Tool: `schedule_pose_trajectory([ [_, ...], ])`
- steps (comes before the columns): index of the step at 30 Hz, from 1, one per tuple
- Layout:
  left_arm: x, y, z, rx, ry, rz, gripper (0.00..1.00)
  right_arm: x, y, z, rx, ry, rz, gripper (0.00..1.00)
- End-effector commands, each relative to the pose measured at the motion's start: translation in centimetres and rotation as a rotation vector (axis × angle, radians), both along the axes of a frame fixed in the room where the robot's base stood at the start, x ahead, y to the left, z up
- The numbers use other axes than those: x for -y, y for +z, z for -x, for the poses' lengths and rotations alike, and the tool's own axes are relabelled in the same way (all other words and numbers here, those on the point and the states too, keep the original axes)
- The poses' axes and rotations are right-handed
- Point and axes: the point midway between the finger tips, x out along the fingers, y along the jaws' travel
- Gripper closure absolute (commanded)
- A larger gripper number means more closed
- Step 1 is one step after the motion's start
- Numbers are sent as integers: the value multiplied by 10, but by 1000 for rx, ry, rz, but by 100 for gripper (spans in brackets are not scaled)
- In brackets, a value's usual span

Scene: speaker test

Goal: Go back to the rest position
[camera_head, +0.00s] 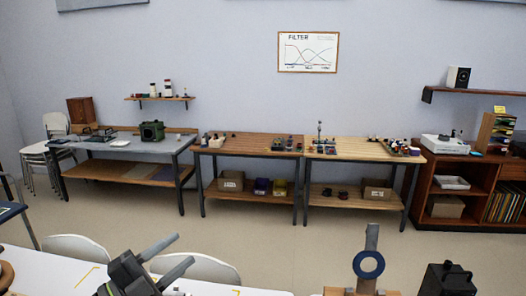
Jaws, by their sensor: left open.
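My left gripper (184,248) is at the bottom, left of centre, over the white table (45,262). Its two grey fingers point up and to the right and stand apart, with nothing between them. My right gripper cannot be made out in this view. A grey post with a blue ring (369,264) stands on a wooden base at the bottom right. A black block-shaped thing (446,279) is to its right, cut off by the lower edge; I cannot tell what it is.
White chairs (77,249) stand behind the near table. Beyond open floor (270,236), workbenches (248,145) line the wall, with a green device (152,131) on the left one. A brown cabinet (468,185) stands at the right. A filter poster (308,52) hangs above.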

Motion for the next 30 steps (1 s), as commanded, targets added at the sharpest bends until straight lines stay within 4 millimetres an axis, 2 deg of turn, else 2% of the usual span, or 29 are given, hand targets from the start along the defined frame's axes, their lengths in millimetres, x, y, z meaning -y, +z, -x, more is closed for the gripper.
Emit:
schedule_pose_trajectory([
  [3, -25, 12, 10, 32, 117, 202, 56, 0, 0, 0, 0, 0, 0, 64],
  [7, -63, 14, 17, 24, 282, 399, 56, 0, 0, 0, 0, 0, 0, 64],
  [10, -95, 3, 24, -21, 430, 533, 56, 0, 0, 0, 0, 0, 0, 64],
  [13, -127, -17, 32, -100, 587, 644, 56, 0, 0, 0, 0, 0, 0, 64],
  [17, -163, -59, 48, -253, 799, 752, 56, 0, 0, 0, 0, 0, 0, 64],
  [21, -188, -115, 75, -476, 1014, 815, 56, 0, 0, 0, 0, 0, 0, 64],
  [26, -196, -185, 122, -800, 1218, 815, 56, 0, 0, 0, 0, 0, 0, 64],
  [30, -184, -237, 172, -1106, 1331, 758, 56, 0, 0, 0, 0, 0, 1, 64],
])
